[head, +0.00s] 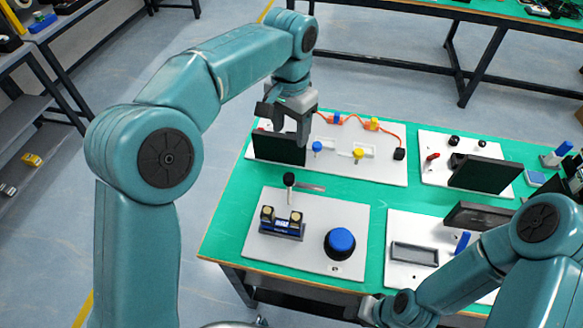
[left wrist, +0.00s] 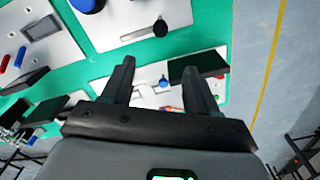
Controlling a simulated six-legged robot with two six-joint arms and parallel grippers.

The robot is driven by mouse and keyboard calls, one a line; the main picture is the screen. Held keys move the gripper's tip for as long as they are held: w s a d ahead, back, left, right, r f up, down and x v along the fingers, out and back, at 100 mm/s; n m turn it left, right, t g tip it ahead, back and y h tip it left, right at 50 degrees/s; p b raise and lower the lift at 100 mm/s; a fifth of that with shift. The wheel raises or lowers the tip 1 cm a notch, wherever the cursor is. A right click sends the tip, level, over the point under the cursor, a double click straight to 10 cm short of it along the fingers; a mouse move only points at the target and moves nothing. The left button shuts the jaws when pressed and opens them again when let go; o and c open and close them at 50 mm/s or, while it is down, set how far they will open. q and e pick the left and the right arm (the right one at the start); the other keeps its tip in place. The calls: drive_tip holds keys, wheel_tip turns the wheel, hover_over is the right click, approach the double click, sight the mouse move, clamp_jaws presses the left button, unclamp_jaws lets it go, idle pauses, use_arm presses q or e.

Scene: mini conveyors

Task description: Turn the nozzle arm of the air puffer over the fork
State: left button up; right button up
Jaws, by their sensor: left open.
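On the front-left white board (head: 255,245), a black-topped post (head: 289,180) carries a flat grey arm (head: 311,187), which I take to be the nozzle arm. It points right, near the board's back edge. A round blue button on a black base (head: 340,241) stands at that board's right. A blue holder with two dark blocks (head: 282,224) stands left of it; I cannot tell which part is the fork. My left gripper (head: 285,122) is open and empty above the back-left board. In the left wrist view, the black knob (left wrist: 160,28) shows beyond its open fingers (left wrist: 158,80). My right gripper is not clearly visible.
The back-left board (head: 390,172) bears a black upright panel (head: 279,148), blue and yellow knobs and an orange cable. The front-right board (head: 400,278) has a grey tray (head: 414,254) and a blue lever. A green strip of table (head: 228,205) is free at the left.

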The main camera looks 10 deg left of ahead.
sight(289, 177)
use_arm(q)
drive_tip(key=f, duration=1)
drive_tip(key=f+p, duration=0.1)
drive_tip(key=f, duration=0.4)
drive_tip(key=shift+s+a+f, duration=0.15)
drive_tip(key=shift+s+f, duration=0.15)
drive_tip(key=shift+s, duration=0.05)
drive_tip(key=shift+s+a+r, duration=0.1)
drive_tip(key=shift+s, duration=0.15)
drive_tip(key=shift+c, duration=0.2)
drive_tip(key=shift+w, duration=0.15)
clamp_jaws()
